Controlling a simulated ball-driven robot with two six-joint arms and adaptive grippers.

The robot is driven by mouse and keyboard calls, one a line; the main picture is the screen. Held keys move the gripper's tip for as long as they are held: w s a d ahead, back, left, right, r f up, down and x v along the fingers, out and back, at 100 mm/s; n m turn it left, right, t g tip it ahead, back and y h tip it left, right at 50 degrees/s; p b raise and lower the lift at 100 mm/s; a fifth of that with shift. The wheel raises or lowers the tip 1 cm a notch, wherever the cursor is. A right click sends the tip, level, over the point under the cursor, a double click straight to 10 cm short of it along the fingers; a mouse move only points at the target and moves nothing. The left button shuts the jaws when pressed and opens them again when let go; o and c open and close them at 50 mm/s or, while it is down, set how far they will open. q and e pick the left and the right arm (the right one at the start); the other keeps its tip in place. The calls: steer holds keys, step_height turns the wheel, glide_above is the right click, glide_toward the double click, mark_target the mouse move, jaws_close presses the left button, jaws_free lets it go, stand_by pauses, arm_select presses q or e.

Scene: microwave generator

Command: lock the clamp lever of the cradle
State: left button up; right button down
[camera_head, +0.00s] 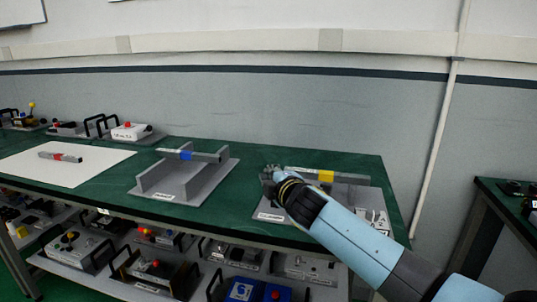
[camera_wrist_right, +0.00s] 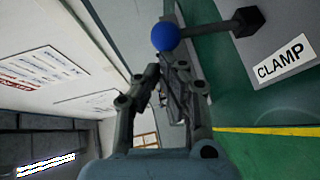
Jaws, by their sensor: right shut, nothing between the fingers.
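The clamp lever shows in the right wrist view as a blue ball knob (camera_wrist_right: 165,37) on a dark rod (camera_wrist_right: 208,29) that runs to a black block (camera_wrist_right: 246,20). A "CLAMP" label (camera_wrist_right: 284,59) sits beside it on a grey plate. My right gripper (camera_wrist_right: 174,62) is shut and empty, its fingertips close to the knob; I cannot tell if they touch. In the head view the right gripper (camera_head: 267,177) is at the left end of the right grey fixture (camera_head: 270,214), which bears a bar with a yellow band (camera_head: 326,176). The lever is not discernible there. My left gripper is out of view.
On the green table (camera_head: 230,213), a grey cradle (camera_head: 150,185) with a blue-banded bar stands left of my arm. Farther left lie a white sheet (camera_head: 95,170) and several devices. A lower shelf is crowded with boxes. Another table (camera_head: 500,190) stands at right.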

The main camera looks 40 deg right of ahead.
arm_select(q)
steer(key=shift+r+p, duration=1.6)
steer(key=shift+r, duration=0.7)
arm_select(e)
steer(key=shift+w+d+r+g+y, duration=0.15)
steer(key=shift+w+d+r, duration=0.05)
steer(key=shift+w+d, duration=0.45)
steer(key=shift+w+d+r+g+y, duration=0.2)
steer(key=shift+w+d, duration=0.3)
steer(key=shift+d, duration=0.2)
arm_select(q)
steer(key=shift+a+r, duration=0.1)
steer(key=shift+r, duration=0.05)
